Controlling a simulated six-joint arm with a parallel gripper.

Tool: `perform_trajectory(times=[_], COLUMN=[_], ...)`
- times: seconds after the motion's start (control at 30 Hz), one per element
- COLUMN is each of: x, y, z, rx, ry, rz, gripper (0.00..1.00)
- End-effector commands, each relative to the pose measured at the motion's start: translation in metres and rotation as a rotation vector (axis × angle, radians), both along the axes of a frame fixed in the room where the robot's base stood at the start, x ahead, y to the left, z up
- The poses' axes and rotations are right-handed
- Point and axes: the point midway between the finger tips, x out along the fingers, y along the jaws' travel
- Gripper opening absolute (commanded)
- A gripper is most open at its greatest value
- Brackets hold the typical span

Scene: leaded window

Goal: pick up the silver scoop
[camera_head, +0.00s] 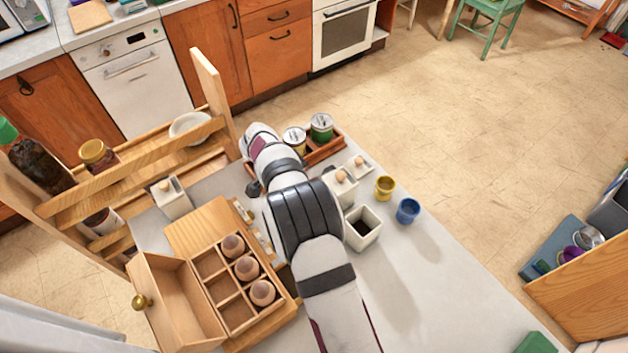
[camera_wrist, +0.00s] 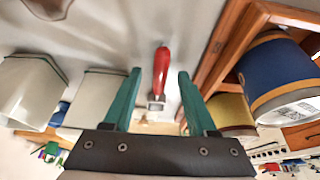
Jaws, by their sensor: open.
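I cannot make out a silver scoop for certain in either view. In the wrist view, a slim tool with a red handle (camera_wrist: 161,72) and a small grey metal end lies on the pale counter, seen between my fingers. Whether it is the scoop I cannot tell. My gripper (camera_wrist: 160,75) is open, with its two teal fingers apart on either side of the tool in the picture, and nothing is clasped. In the head view my own arm hides the gripper and the tool.
A wooden tray (camera_head: 327,151) holds cans, including a blue can (camera_wrist: 278,72). White pots (camera_wrist: 102,98) stand close by at left in the wrist view. A yellow cup (camera_head: 384,188), a blue cup (camera_head: 408,211) and a compartment box (camera_head: 215,290) are on the counter. The counter's front right is largely clear.

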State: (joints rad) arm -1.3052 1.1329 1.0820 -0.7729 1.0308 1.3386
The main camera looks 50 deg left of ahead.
Motion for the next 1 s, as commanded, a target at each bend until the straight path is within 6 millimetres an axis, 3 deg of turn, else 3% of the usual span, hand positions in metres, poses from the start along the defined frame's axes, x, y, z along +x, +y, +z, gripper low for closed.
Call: perform_trajectory(times=[0.17,0.5,0.87,1.0], x=[0.0,0.0,0.0,0.0], y=[0.0,0.0,0.0,0.001], z=[0.0,0.0,0.001,0.018], rx=[0.001,0.0,0.0,0.004], ry=[0.0,0.0,0.0,-0.001], rz=[-0.001,-0.001,-0.001,-0.002], gripper=[0.57,0.0,0.0,0.0])
